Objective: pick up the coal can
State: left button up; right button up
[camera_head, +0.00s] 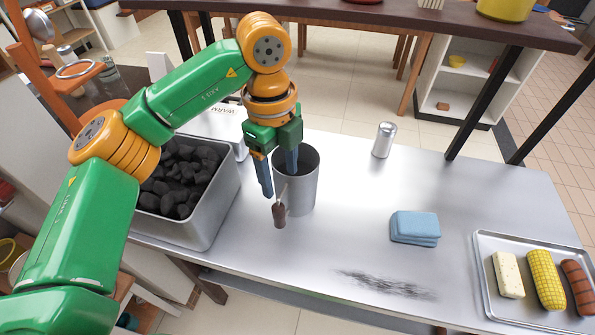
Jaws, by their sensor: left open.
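The coal can (302,190) is a grey metal cylinder with an open top, standing upright on the metal table. A brown grip (279,214) on a thin rod shows in front of its lower left side; I cannot tell whether it belongs to the can. My left gripper (277,180) is open and points down at the can's left rim. One finger is outside the wall on the left, and the other is over or inside the mouth. Contact is not clear. My right gripper is not in view.
A metal bin (222,205) of black coal stands left of the can. A silver shaker (383,140), a folded blue cloth (415,227) and a tray (487,296) with corn, a sausage and a pale block are to the right. A black smudge (388,284) marks the front.

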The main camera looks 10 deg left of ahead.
aim_at(279, 221)
pick_arm(q)
jog(key=f, duration=0.2)
jog(key=s+f, duration=0.1)
jog(key=f, duration=0.1)
jog(key=f+p, duration=0.1)
jog(key=f, duration=0.2)
jog(key=shift+s+a+f, duration=0.1)
jog(key=shift+s+a, duration=0.25)
jog(key=shift+s, duration=0.05)
jog(key=f, duration=0.5)
jog(key=f+p, duration=0.1)
jog(key=f, duration=0.1)
jog(key=shift+w+f, duration=0.15)
jog(key=shift+w, duration=0.2)
grip_shut()
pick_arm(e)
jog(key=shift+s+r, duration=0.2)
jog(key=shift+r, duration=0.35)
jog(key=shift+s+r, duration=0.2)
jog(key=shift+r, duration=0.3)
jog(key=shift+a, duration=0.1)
